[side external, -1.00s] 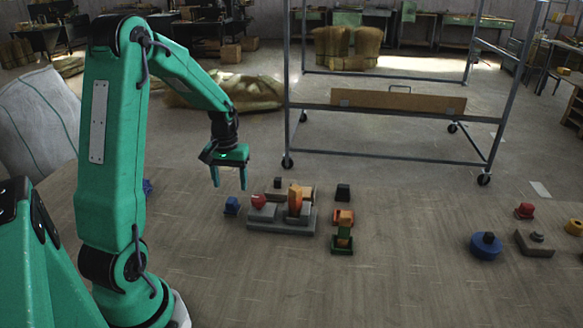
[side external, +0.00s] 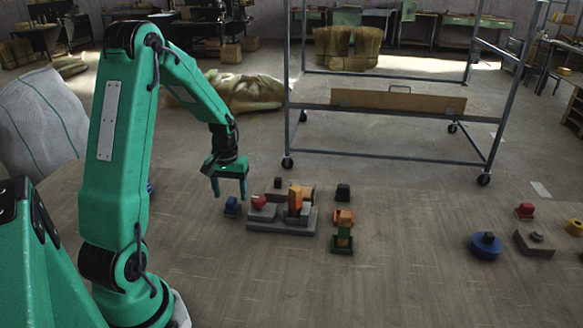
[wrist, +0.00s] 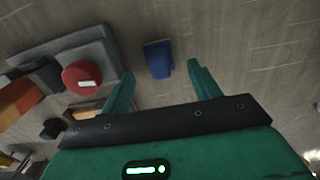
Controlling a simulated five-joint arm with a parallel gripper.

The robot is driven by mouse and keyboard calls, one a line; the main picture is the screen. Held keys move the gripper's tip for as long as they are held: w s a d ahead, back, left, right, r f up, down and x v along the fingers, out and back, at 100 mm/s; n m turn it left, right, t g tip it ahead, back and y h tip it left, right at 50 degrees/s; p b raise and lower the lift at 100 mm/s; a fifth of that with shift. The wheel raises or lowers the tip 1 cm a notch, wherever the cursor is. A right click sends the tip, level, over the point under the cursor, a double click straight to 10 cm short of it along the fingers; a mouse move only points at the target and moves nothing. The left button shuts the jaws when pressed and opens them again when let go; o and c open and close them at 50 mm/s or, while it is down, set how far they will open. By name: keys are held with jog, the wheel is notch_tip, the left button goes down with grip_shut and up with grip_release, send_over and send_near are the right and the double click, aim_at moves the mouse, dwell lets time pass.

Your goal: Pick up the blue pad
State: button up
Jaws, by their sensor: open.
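A small blue pad (side external: 232,208) with a darker top sits on the table, left of the grey stepped block. In the wrist view the blue pad (wrist: 158,59) lies just beyond the fingertips, in line with the gap between them. My gripper (side external: 230,194) points down just above the pad in the side view. Its jaws are open and empty, and both fingers of my gripper (wrist: 160,74) show apart in the wrist view. I cannot tell whether the fingertips are level with the pad.
A grey stepped block (side external: 266,225) with a red knob (side external: 258,201) and an orange block (side external: 295,201) stands close to the right. Green (side external: 342,239) and orange-red (side external: 345,217) pieces stand beyond it. A blue disc (side external: 485,247) lies far right. The front table is clear.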

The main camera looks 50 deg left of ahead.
aim_at(231, 200)
jog(key=shift+f, duration=2.3)
jog(key=c, duration=1.1)
